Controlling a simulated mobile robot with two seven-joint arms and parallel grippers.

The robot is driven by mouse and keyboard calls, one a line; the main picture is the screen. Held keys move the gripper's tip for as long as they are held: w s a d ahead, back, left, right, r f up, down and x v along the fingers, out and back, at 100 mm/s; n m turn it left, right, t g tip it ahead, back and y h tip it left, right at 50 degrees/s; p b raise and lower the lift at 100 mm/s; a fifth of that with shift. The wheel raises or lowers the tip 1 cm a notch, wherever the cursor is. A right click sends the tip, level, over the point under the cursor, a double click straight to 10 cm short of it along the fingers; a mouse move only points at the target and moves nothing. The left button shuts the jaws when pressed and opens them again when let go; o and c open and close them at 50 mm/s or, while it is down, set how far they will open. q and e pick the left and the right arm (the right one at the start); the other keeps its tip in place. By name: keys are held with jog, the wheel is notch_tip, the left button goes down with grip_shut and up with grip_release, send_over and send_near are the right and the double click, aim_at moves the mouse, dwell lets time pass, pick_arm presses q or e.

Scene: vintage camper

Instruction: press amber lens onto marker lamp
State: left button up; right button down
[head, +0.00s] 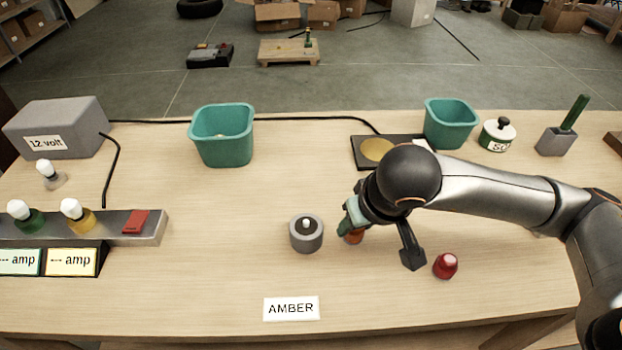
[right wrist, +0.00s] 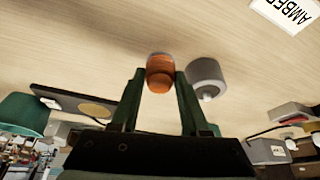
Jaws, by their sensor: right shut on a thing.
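The amber lens (head: 354,238) is a small orange cap, partly hidden behind my right gripper in the head view. My right gripper (head: 349,222) is shut on it; in the right wrist view the lens (right wrist: 160,73) sits between the two green fingertips (right wrist: 160,80). I cannot tell whether the lens touches the table. The marker lamp (head: 306,236) is a grey round base with a small white bulb on top, upright on the table just left of the lens and apart from it. It also shows in the right wrist view (right wrist: 207,72). My left gripper is not in view.
A red lens (head: 445,265) lies right of my gripper. An AMBER card (head: 291,308) is at the front edge. A bulb panel (head: 150,228) stands left, teal bins (head: 222,150) (head: 449,138) and a dark tray (head: 362,157) behind.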

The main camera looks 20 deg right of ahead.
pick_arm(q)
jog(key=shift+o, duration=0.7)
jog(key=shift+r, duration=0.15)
pick_arm(e)
jog(key=shift+w+a+r, duration=0.1)
jog(key=shift+r, duration=0.1)
pick_arm(q)
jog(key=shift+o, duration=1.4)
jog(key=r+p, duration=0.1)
jog(key=p, duration=0.1)
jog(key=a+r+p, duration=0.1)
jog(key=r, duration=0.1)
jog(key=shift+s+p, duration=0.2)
jog(key=shift+p, duration=0.2)
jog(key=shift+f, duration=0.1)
pick_arm(e)
jog(key=w+a+r+n+g+y, duration=0.1)
jog(key=w+a+r+n+y, duration=0.2)
jog(key=a+r+n, duration=0.4)
jog(key=shift+w+r+n, duration=0.35)
jog(key=shift+r+n, duration=0.25)
jog(key=shift+r, duration=0.1)
